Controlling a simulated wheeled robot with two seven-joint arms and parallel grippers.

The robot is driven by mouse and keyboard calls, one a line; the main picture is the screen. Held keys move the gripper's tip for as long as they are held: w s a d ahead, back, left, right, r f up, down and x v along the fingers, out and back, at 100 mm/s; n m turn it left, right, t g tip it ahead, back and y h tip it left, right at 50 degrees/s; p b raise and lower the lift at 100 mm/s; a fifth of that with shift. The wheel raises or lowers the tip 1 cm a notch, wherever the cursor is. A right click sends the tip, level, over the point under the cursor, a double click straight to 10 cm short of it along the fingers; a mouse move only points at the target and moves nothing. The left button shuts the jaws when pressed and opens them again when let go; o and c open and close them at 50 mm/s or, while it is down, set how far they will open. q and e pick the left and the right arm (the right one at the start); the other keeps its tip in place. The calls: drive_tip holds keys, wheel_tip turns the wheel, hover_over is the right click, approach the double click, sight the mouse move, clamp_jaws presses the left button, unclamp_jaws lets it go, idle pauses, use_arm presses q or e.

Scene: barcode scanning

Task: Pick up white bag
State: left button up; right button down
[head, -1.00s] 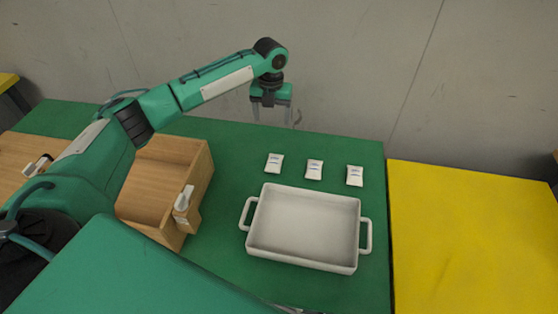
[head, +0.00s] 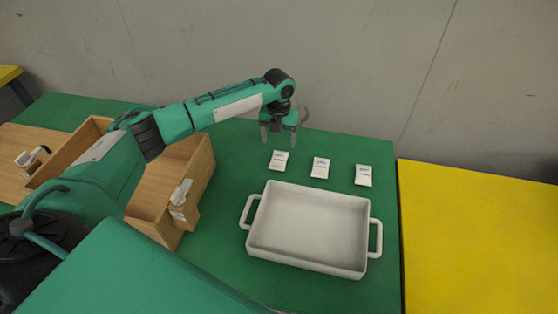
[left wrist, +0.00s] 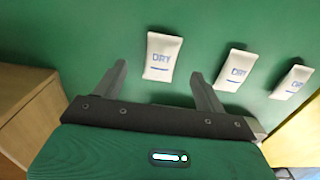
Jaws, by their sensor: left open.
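Three small white bags lie in a row on the green table behind the tray: a left one (head: 279,160), a middle one (head: 320,167) and a right one (head: 363,175). My left gripper (head: 279,139) is open and empty, above and just behind the left bag. In the left wrist view, the left bag (left wrist: 162,56), marked "DRY", appears between and beyond the open fingertips (left wrist: 160,72), apart from them. The middle bag (left wrist: 235,69) and right bag (left wrist: 292,82) lie farther right there. My right gripper does not show.
A white two-handled tray (head: 371,205) stands in front of the bags. A wooden box (head: 205,165) with a white scanner (head: 181,191) at its side is to the left. A yellow table (head: 470,230) adjoins at right. A grey wall (head: 380,60) rises behind.

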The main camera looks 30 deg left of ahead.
sight(280, 155)
use_arm(q)
drive_tip(key=f, duration=0.7)
drive_tip(key=shift+s+d+f+p, duration=0.1)
drive_tip(key=shift+s+d+p, duration=0.1)
drive_tip(key=shift+d+p, duration=0.1)
drive_tip(key=c, duration=1.1)
